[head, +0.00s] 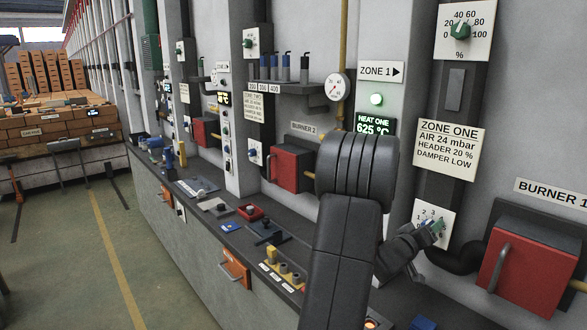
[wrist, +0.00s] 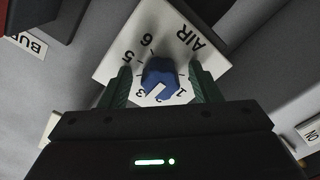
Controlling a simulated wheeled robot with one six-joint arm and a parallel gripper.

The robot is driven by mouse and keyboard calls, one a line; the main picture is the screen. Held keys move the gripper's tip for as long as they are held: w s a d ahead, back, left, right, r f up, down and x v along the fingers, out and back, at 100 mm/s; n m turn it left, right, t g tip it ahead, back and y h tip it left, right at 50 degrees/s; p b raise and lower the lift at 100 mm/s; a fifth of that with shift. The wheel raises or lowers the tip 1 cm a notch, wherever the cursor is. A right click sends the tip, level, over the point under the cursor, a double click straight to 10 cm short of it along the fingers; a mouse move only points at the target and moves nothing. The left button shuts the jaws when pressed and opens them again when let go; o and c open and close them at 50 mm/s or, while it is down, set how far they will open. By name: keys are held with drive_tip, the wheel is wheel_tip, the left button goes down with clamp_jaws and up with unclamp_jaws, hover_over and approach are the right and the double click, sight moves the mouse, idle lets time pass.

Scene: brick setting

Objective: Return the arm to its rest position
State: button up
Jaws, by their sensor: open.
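My arm rises in the front of the head view, bent at a thick dark joint. My gripper (head: 436,232) is at the white numbered dial plate (head: 424,216) under the ZONE ONE sign. In the wrist view my gripper (wrist: 160,80) is open, with one green finger on each side of a blue knob (wrist: 160,72). The knob sits on the white plate marked AIR (wrist: 187,40). A gap seems to show between each finger and the knob; contact is hard to tell. The knob is mostly hidden in the head view.
The red BURNER 1 box (head: 508,270) with its handle stands right of my gripper. The ZONE ONE sign (head: 435,148) is above it. A ledge (head: 215,225) with several small items runs along the wall. The floor (head: 75,250) at left is largely clear. A red BURNER 2 box (head: 287,166) is farther back.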

drive_tip(key=s+a+m+b, duration=0.6)
drive_tip(key=s+a, duration=0.3)
drive_tip(key=a, duration=0.2)
drive_tip(key=shift+m+b, duration=0.4)
drive_tip(key=shift+m, duration=0.1)
idle(0.3)
